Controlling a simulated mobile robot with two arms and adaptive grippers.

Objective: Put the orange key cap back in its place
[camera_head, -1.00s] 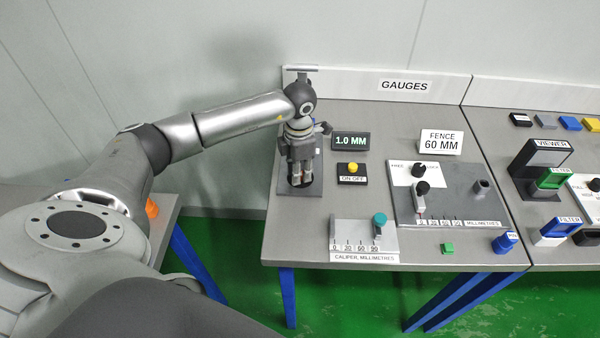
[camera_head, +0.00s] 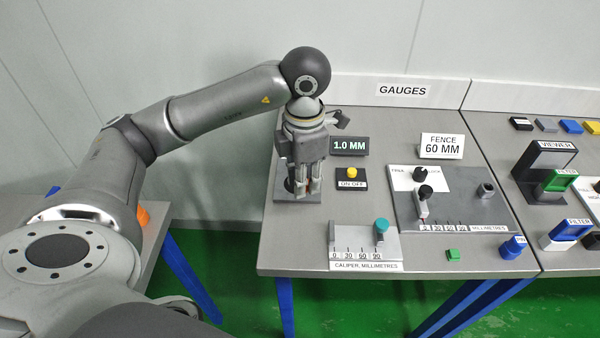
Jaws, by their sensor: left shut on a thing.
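My left gripper (camera_head: 302,192) points down over the grey plate (camera_head: 284,198) at the left end of the gauges bench. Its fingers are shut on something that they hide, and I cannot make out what. An orange thing (camera_head: 143,216) shows on the left-hand table behind my arm. It is mostly hidden, and I cannot tell whether it is the orange key cap. No other orange piece and no clear place for the cap show. My right gripper is not in view.
Beside the gripper stand the 1.0 MM display (camera_head: 349,146) and the yellow ON/OFF button (camera_head: 351,173). The caliper (camera_head: 350,242), the fence plate (camera_head: 460,205) and the green block (camera_head: 453,254) lie to the right. The bench front edge near the caliper is bare.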

